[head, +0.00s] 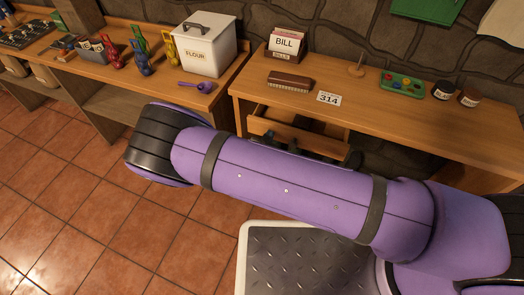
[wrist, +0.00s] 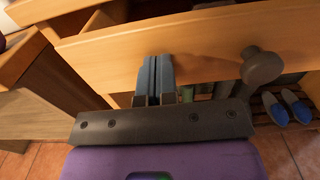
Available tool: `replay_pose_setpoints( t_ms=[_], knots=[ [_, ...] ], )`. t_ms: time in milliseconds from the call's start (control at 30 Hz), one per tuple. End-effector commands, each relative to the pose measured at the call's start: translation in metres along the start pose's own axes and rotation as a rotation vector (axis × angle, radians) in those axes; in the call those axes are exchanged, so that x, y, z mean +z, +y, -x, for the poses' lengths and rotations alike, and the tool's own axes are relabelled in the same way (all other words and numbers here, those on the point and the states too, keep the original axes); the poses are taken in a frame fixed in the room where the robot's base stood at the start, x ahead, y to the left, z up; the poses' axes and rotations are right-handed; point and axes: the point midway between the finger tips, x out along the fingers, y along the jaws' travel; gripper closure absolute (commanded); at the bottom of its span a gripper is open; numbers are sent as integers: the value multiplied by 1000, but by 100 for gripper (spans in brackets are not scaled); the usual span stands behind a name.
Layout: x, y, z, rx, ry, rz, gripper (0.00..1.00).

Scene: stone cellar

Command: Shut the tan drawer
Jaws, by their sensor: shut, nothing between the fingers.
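The tan drawer (head: 300,139) sticks out open below the top of the right-hand desk, and my arm hides part of it in the head view. In the wrist view its wooden front (wrist: 105,62) spans the picture, with a round grey knob (wrist: 262,66) on the right. My gripper (wrist: 158,62) is shut and empty, its two blue-grey fingers together. The fingertips overlap the drawer front, left of the knob; I cannot tell whether they touch it. My gripper is mostly hidden behind my arm in the head view.
The desk (head: 440,120) carries a card box (head: 286,43), a brown harmonica-like block (head: 290,82), a 314 sign (head: 328,99) and a green tray (head: 402,85). A neighbouring bench holds a flour bin (head: 205,45). Blue slippers (wrist: 286,107) lie on a slatted rack below.

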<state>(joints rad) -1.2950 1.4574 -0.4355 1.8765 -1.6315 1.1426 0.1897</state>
Motion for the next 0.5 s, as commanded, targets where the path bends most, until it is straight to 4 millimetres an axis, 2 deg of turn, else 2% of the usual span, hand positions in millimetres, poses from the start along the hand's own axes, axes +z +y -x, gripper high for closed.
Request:
replay_pose_setpoints(
  t_ms=[33, 200, 400, 500],
  knots=[
    [0, -1, -13, -4, -1, -1, 100],
    [0, -1, -48, -2, 0, 0, 100],
    [0, 0, -77, -1, 0, 0, 100],
    [0, 0, -84, 0, 1, 0, 100]
  ],
)
